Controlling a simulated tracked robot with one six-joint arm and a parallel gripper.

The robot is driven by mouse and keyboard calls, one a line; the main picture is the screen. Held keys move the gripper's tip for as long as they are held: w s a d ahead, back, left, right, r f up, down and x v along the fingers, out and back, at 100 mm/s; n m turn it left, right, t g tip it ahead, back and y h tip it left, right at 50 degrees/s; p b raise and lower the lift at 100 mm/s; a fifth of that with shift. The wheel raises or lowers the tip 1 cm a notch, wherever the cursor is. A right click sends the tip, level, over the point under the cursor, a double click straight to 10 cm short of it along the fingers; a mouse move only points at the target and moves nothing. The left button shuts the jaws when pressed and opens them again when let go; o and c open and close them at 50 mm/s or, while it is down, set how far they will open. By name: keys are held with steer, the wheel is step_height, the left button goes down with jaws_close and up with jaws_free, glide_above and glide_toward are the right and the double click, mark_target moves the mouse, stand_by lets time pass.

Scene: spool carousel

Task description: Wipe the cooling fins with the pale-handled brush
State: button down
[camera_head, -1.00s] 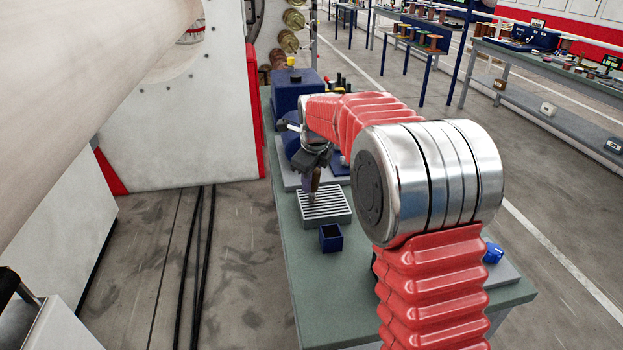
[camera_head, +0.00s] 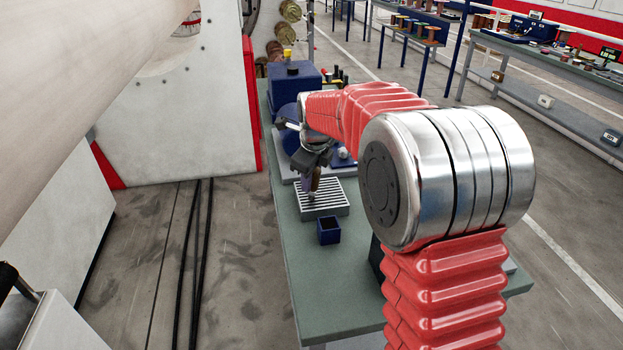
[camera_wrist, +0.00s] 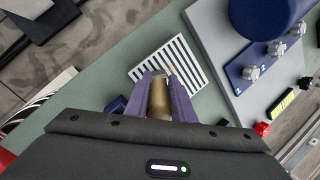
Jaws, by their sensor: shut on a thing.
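The cooling fins (camera_head: 333,198) are a pale grey slatted block on the green bench, and they also show in the wrist view (camera_wrist: 188,62). My gripper (camera_head: 317,180) is over the left part of the fins, pointing down. In the wrist view my gripper (camera_wrist: 162,80) has purple fingers shut on the brush (camera_wrist: 160,100), whose handle looks tan-brown there. The brush's lower end (camera_head: 312,194) is at the fins' left part. Whether it touches the slats I cannot tell, and its bristles are not clearly seen.
A small open dark blue box (camera_head: 329,232) stands just in front of the fins. A blue machine (camera_head: 297,88) and a grey plate with knobs (camera_wrist: 225,60) lie beyond and beside them. The green bench top (camera_head: 330,290) is clear at the front left.

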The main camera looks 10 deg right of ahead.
steer(key=shift+w, duration=0.1)
steer(key=shift+w, duration=1.95)
steer(key=shift+r, duration=2.95)
steer(key=shift+r, duration=0.1)
step_height(320, 180, up, 3)
steer(key=shift+f, duration=0.1)
